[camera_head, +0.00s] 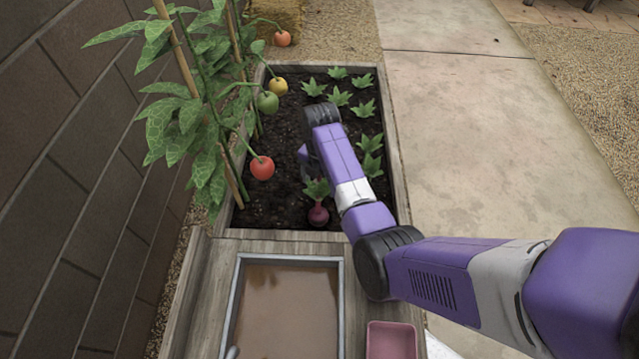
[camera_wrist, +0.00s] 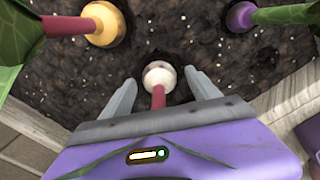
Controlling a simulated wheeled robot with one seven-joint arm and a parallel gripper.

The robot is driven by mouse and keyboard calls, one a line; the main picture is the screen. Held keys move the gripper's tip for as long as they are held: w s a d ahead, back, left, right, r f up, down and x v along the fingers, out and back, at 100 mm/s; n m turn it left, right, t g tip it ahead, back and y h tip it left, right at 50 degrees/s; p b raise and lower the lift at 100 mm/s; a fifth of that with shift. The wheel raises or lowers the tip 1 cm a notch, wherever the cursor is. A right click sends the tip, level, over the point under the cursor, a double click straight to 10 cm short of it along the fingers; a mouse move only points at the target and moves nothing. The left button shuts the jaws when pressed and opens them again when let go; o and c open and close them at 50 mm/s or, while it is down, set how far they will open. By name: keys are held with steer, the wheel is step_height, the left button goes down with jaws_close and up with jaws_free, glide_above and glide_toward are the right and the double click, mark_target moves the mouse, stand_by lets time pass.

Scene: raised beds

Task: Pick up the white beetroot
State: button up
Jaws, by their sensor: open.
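The white beetroot (camera_wrist: 159,75) shows in the wrist view as a pale round root in the soil, with a reddish stem pointing towards my gripper. My gripper (camera_wrist: 161,80) is open, with one grey finger on each side of the white beetroot. I cannot tell whether either finger touches it. In the head view my arm hides the white beetroot and most of the gripper.
A yellow beetroot (camera_wrist: 103,25) and a purple beetroot (camera_wrist: 240,17) flank it. A reddish beetroot (camera_head: 318,215) sits near the bed's front edge. Tomato plants with a red tomato (camera_head: 262,168) stand left. A water-filled basin (camera_head: 285,310) and pink box (camera_head: 391,340) are nearer me.

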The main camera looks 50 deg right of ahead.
steer(key=c, duration=1.5)
steer(key=shift+r, duration=0.1)
